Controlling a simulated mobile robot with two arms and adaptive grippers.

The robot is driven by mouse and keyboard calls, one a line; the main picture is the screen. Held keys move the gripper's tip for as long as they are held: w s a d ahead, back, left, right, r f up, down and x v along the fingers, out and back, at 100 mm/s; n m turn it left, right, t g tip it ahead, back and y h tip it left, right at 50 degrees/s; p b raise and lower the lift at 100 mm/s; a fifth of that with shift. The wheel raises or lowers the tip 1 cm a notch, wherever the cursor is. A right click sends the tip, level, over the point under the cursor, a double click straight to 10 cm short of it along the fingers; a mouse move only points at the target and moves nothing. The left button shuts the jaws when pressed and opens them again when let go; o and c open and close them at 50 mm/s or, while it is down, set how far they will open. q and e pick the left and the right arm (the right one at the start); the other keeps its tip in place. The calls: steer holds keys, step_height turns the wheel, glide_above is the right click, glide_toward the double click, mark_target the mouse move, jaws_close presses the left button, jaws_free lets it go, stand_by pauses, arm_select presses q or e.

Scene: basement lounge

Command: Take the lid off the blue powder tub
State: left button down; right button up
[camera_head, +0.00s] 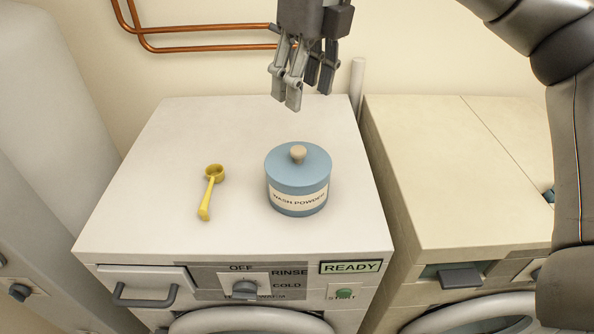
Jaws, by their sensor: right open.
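The blue powder tub (298,203) stands upright on top of the white washing machine (150,226), right of its middle. Its label reads "WASH POWDER". The blue lid (282,170) with a beige knob (298,153) sits on the tub. My right gripper (303,97) points downward above and behind the tub in the picture, apart from the knob. It is open, with nothing between its fingers. My left gripper is not in view.
A yellow scoop (209,190) lies on the washer top, left of the tub. A second, cream machine (450,180) stands to the right across a narrow gap. Copper pipes (200,48) run along the back wall.

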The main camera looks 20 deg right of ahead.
step_height(320, 180, down, 3)
steer(key=b, duration=0.2)
steer(key=p, duration=0.1)
glide_above(299, 149)
steer(key=f, duration=0.4)
steer(key=shift+s+a+f, duration=0.1)
steer(key=shift+s+f, duration=0.1)
steer(key=shift+s, duration=0.2)
steer(key=shift+w+f, duration=0.15)
steer(key=shift+f, duration=0.5)
step_height(299, 149, down, 4)
steer(key=p, duration=0.3)
steer(key=shift+w+f, duration=0.2)
steer(key=shift+f, duration=0.4)
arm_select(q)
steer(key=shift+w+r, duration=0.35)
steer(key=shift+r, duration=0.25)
arm_select(e)
steer(key=c, duration=1.1)
steer(key=shift+o, duration=0.2)
steer(key=shift+r, duration=0.1)
